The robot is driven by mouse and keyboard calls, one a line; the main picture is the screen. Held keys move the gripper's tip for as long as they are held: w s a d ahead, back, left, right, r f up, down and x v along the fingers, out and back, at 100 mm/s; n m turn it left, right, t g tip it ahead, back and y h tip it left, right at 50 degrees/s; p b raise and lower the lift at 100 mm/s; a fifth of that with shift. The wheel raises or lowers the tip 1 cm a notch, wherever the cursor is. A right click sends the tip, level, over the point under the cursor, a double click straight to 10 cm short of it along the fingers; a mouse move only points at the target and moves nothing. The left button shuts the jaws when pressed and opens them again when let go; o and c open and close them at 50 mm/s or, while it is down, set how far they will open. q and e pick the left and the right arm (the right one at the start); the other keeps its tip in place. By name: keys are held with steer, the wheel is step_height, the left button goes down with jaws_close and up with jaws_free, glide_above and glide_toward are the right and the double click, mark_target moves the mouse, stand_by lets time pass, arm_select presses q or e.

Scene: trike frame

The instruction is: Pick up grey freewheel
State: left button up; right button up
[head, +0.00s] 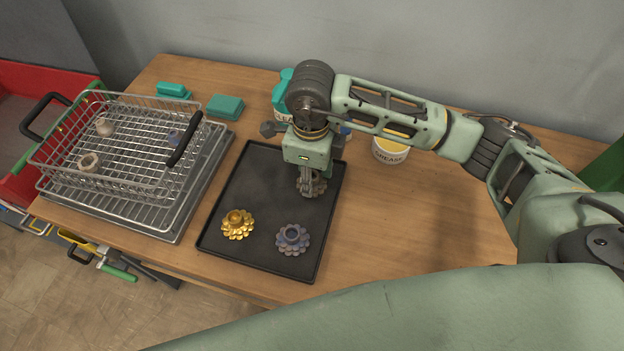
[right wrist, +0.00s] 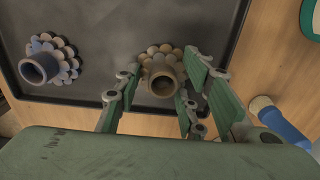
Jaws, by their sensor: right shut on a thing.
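The grey freewheel (head: 316,187), a toothed cog with a hub, is at the right side of the black tray (head: 262,165). My right gripper (head: 303,184) points down over it and is shut on it. In the right wrist view the grey freewheel (right wrist: 162,74) looks brownish and sits between the fingers (right wrist: 158,88). Whether it touches the tray I cannot tell. A gold freewheel (head: 238,224) and a blue-grey freewheel (head: 292,239) lie in the front of the tray. The blue-grey one (right wrist: 48,62) also shows in the right wrist view. My left gripper is out of view.
A wire basket (head: 110,165) holding several small parts stands on the left of the wooden table (head: 420,220). Teal blocks (head: 225,105), a teal bottle (head: 284,92) and a grease tub (head: 390,150) are at the back. The table's right side is fairly clear.

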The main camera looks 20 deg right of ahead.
jaws_close()
